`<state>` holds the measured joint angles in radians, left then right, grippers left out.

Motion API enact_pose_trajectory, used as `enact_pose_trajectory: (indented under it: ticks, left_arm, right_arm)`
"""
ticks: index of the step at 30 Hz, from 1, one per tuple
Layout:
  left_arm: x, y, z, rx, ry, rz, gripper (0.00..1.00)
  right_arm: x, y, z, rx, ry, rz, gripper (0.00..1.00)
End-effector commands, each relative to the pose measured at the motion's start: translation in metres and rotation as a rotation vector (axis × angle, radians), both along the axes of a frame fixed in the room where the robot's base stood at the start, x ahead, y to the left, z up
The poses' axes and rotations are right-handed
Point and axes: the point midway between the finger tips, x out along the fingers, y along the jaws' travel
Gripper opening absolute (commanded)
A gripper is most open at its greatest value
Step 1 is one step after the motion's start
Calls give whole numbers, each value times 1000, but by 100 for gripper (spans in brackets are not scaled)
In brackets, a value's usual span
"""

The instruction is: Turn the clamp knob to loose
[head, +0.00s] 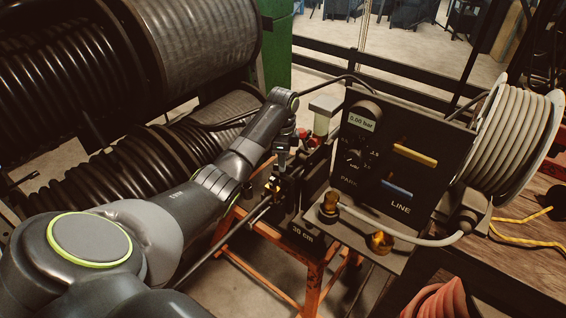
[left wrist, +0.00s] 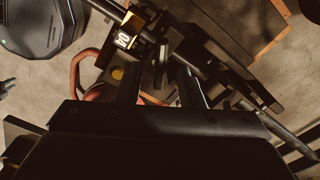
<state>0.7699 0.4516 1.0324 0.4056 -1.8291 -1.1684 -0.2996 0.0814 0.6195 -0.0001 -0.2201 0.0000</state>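A brass fitting (head: 273,187) sits just below the gripper in the head view. My right gripper is in neither view.
Large black hose coils (head: 130,185) fill the left. An orange stand (head: 312,290) is below the crimper.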

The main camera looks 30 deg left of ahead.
Motion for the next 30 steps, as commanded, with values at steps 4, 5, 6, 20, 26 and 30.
enact_pose_trajectory:
  ticks: [4,5,6,20,26,30]
  left_arm:
    - [0,0,-13,0,1,0,35]
    - [0,0,-14,0,1,0,35]
    - [0,0,-15,0,0,0,35]
    - [0,0,-16,0,0,0,10]
    - [0,0,-16,0,0,0,0]
    - [0,0,-15,0,0,10,0]
  right_arm:
    - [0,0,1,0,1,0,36]
    - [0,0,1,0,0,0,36]
    - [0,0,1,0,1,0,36]
    - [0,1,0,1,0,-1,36]
    - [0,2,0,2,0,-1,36]
    - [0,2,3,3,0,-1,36]
